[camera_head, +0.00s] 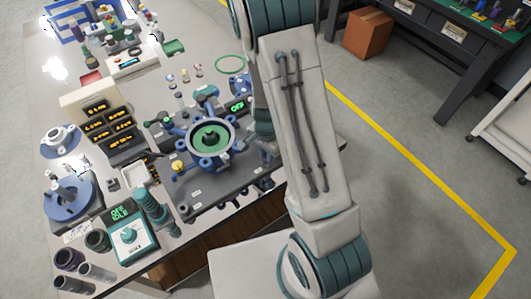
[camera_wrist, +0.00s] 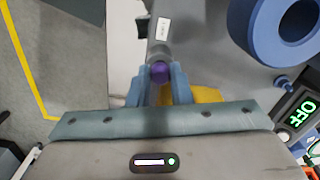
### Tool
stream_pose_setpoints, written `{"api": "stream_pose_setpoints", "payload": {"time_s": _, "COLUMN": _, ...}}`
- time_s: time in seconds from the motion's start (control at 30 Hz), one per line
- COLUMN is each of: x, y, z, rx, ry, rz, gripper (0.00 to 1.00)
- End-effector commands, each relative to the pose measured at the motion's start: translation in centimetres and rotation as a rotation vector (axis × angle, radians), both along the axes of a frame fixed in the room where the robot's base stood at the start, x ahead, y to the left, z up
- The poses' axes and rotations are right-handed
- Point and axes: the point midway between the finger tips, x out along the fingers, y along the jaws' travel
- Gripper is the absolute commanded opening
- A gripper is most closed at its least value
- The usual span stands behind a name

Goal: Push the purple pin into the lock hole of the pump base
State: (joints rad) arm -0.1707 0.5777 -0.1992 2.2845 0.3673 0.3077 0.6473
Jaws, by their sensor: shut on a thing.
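The purple pin (camera_wrist: 159,72) shows in the wrist view as a round purple head between my fingertips. My gripper (camera_wrist: 160,88) is shut on it, with one blue finger on each side. A grey cylindrical part (camera_wrist: 158,52) lies just beyond the pin, at the edge of the grey base; I cannot tell how far the pin sits in it. The pump base (camera_head: 225,178) is a grey plate on the table in the head view, carrying a blue ring-shaped housing (camera_head: 207,134) with a green centre. My arm hides its right side, and the gripper and pin are hidden there.
A blue ring (camera_wrist: 290,28) and a display reading OFF (camera_wrist: 300,112) are close to the right of my gripper. The table (camera_head: 200,55) holds dark display blocks (camera_head: 97,118), a teal device (camera_head: 130,240) and several small parts. Open floor (camera_head: 400,190) lies right of the table.

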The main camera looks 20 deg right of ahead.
Motion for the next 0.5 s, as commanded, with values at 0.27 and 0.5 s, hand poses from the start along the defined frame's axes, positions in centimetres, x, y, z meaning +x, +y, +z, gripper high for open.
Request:
{"api": "stream_pose_setpoints", "payload": {"time_s": 0.27, "x": -0.02, "y": -0.01, "z": -0.63, "rx": 0.000, "ry": 0.000, "rz": 0.000, "gripper": 0.00}}
{"api": "stream_pose_setpoints", "payload": {"time_s": 0.5, "x": -0.01, "y": 0.00, "z": -0.49, "rx": 0.000, "ry": 0.000, "rz": 0.000, "gripper": 0.44}}
